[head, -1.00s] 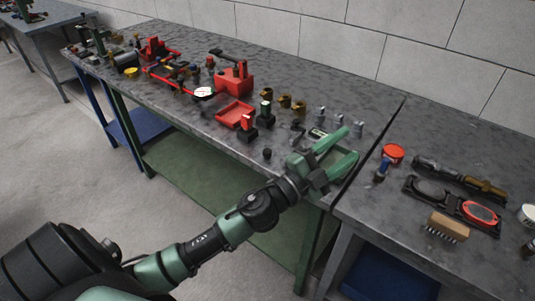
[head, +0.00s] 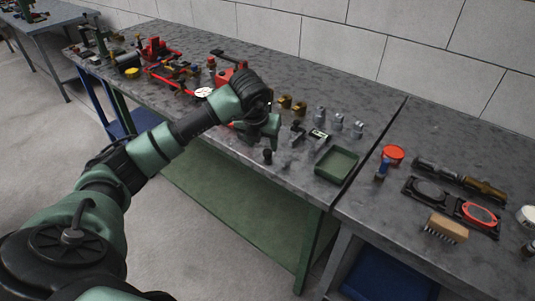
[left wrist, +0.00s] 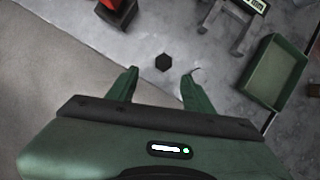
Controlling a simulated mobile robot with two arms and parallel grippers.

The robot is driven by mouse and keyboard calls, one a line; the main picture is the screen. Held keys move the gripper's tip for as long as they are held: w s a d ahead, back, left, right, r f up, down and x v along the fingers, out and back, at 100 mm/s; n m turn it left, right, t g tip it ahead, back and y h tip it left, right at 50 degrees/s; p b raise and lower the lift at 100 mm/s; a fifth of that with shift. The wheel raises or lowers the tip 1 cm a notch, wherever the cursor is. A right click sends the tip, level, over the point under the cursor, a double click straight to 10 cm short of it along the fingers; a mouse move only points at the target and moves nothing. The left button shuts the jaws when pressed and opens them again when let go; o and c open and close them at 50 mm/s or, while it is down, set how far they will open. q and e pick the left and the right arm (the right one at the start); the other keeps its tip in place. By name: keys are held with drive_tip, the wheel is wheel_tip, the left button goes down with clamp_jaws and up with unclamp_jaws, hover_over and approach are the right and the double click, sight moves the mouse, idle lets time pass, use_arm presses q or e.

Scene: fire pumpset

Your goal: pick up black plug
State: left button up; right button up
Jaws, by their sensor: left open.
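The black plug (head: 267,156) is a small dark piece near the front edge of the grey workbench. In the left wrist view the black plug (left wrist: 163,62) shows as a dark hexagon, just beyond and between the fingertips. My left gripper (head: 257,140) points down over the bench, close to the plug in the picture. In the left wrist view my left gripper (left wrist: 160,73) is open with nothing between its fingers. My right gripper is out of view.
A green tray (head: 337,163) stands right of the plug. Several metal fittings (head: 338,121) stand behind it. Red parts (left wrist: 116,10) show near the gripper in the left wrist view. The bench edge (left wrist: 90,30) lies left of the plug there.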

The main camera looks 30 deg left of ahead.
sight(267, 153)
use_arm(q)
drive_tip(key=p+x, duration=0.1)
drive_tip(key=x, duration=0.4)
drive_tip(key=shift+w+d+f+p, duration=0.15)
drive_tip(key=shift+d+f+p, duration=0.05)
drive_tip(key=shift+f+p, duration=0.2)
drive_tip(key=shift+w+f, duration=0.15)
drive_tip(key=shift+f, duration=0.25)
clamp_jaws()
